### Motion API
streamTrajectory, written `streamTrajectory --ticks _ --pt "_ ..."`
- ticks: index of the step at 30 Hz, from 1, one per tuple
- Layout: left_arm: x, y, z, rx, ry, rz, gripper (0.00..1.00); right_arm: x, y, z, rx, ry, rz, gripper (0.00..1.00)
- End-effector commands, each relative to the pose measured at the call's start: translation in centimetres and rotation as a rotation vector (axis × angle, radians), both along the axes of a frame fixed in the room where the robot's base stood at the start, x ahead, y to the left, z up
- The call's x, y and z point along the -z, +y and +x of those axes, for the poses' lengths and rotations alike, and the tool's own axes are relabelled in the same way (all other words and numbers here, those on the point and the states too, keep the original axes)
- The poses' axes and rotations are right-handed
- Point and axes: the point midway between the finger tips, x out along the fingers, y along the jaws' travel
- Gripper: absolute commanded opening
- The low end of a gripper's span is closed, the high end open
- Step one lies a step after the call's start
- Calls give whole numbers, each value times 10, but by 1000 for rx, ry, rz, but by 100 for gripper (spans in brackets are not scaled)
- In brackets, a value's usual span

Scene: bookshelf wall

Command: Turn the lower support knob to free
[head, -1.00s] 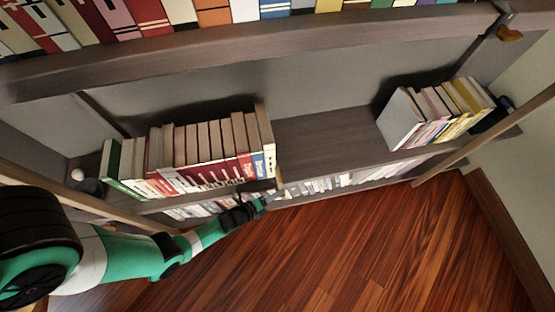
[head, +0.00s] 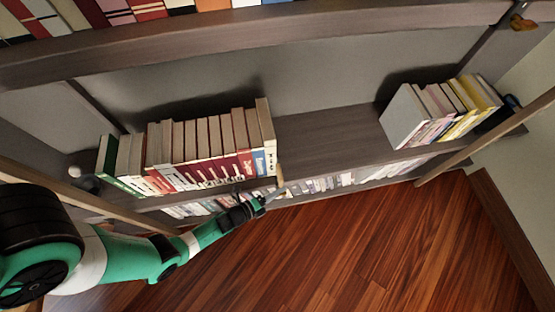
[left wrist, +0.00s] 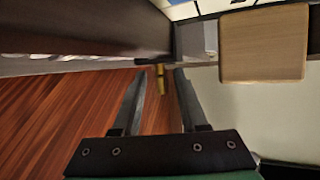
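My left gripper (head: 271,196) is at the front edge of the middle shelf, just below a small tan wooden block (head: 280,173) at the right end of the book row. In the left wrist view its two fingers (left wrist: 161,75) are apart with nothing held between them. The tan block is close at the upper right of that view (left wrist: 263,45), beside the right finger. A small brass-yellow piece (left wrist: 160,79) shows beyond the gap between the fingertips. I cannot tell for sure which piece is the lower support knob. My right gripper is not in view.
A book row (head: 205,150) stands left of the block, and a smaller group (head: 440,110) stands at the right. The middle shelf (head: 335,135) is bare between them. An orange-brown knob (head: 522,22) is at the upper right. Wooden floor (head: 370,240) lies clear in front.

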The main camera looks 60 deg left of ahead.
Motion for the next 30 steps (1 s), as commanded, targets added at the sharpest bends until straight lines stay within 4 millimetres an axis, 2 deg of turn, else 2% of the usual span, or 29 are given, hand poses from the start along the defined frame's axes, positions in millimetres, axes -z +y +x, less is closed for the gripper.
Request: streamTrajectory --ticks 8,12,16,23,30 --pt "-1 0 0 0 -1 0 42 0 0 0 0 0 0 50" --pt "-5 0 -7 -1 -1 0 42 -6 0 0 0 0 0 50" --pt "-16 -2 -29 -3 2 0 42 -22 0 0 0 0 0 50" --pt "-37 -7 -86 -10 4 -3 42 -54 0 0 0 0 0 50" --pt "-40 -8 -105 -7 0 2 42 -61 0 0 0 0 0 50"
